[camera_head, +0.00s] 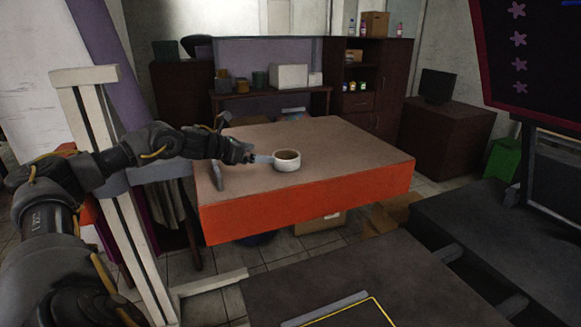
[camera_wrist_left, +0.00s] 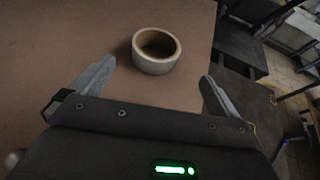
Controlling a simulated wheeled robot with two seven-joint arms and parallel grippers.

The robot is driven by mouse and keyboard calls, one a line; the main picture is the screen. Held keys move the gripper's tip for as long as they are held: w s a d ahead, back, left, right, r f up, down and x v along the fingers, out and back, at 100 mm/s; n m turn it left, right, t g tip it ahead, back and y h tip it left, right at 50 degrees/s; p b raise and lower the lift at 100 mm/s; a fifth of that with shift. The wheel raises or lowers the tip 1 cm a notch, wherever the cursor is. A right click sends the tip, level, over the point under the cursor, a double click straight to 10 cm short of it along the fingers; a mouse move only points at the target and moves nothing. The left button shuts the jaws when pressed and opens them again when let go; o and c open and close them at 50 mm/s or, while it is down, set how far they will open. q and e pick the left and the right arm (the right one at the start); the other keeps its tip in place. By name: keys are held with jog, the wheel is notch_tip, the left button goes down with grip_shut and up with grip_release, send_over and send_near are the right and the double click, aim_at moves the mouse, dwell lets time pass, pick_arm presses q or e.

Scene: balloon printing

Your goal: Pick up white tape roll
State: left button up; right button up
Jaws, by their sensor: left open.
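A white tape roll (camera_head: 287,161) lies flat on the brown top of the table with the orange-red front edge (camera_head: 310,203). In the left wrist view the roll (camera_wrist_left: 155,62) sits ahead of my left gripper (camera_wrist_left: 157,82), between the lines of its two spread fingers and nearer the left one. The roll's dark inner hole faces up. In the head view my left gripper (camera_head: 262,159) is just left of the roll, low over the tabletop. It is open and holds nothing. Whether a fingertip touches the roll is not clear. My right gripper does not show.
A dark flat surface (camera_head: 330,270) with a yellow outline is in front. A dark machine (camera_head: 510,230) stands at the right. Shelves and a desk with boxes (camera_head: 289,77) are at the back.

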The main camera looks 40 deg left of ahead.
pick_arm(q)
jog(key=shift+w+f, duration=0.35)
jog(key=shift+w, duration=0.1)
jog(key=shift+r+p, duration=0.15)
jog(key=shift+p, duration=0.2)
jog(key=shift+w+p, duration=0.2)
jog(key=shift+p, duration=0.15)
jog(key=p+x, duration=0.1)
jog(key=x, duration=0.2)
jog(key=shift+w+f, duration=0.2)
jog(key=shift+w, duration=0.15)
jog(key=shift+w+f+p, duration=0.3)
jog(key=shift+d+r, duration=0.1)
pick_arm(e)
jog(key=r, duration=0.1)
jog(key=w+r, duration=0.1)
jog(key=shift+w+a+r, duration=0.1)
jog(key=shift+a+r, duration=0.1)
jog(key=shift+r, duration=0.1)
